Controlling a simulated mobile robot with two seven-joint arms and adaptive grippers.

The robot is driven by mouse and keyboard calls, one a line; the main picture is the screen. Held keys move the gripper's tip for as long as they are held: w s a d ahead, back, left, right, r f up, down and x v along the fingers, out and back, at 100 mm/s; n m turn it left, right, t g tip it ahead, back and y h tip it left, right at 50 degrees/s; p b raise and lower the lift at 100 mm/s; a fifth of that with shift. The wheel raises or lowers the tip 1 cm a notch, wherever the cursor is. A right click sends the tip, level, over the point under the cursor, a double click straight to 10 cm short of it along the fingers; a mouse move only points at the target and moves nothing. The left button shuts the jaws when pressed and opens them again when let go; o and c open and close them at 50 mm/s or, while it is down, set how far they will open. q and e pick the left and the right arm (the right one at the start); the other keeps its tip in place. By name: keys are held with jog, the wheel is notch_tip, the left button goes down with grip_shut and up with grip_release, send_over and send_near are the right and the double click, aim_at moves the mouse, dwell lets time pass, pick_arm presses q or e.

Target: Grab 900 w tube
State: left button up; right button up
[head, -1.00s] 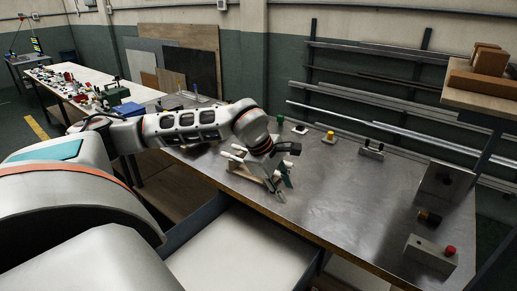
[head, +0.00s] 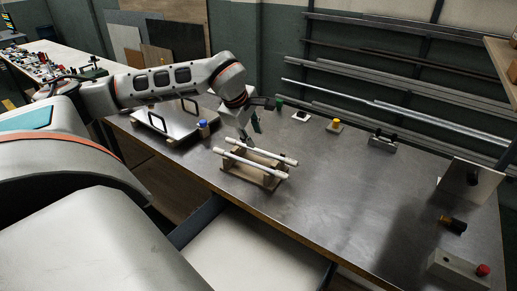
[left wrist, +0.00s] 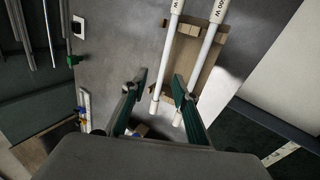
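Two white tubes lie side by side on a wooden rack (head: 228,169) on the metal bench in the head view. The near tube (head: 245,166) and the far tube (head: 262,151) span the rack. In the left wrist view the left tube (left wrist: 165,60) and right tube (left wrist: 207,55) have cream end caps. Printing ending in "W" shows on both caps, partly cut off, so I cannot read a full rating. My left gripper (head: 250,132) hovers at the rack's far side. In the left wrist view its fingers (left wrist: 160,78) are open and empty, near the tubes' lower ends. My right gripper is not in view.
A metal plate with black handles (head: 168,118) and a blue-capped piece (head: 203,128) stand left of the rack. A yellow button (head: 336,125), a black-topped bracket (head: 382,141) and a red-button box (head: 460,270) stand to the right. An open drawer (head: 250,250) juts out in front.

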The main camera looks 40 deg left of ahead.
aim_at(259, 150)
pick_arm(q)
jog(key=x, duration=0.7)
jog(key=shift+s+d+f, duration=0.2)
jog(key=shift+s+d, duration=0.05)
jog(key=shift+s, duration=0.05)
grip_shut()
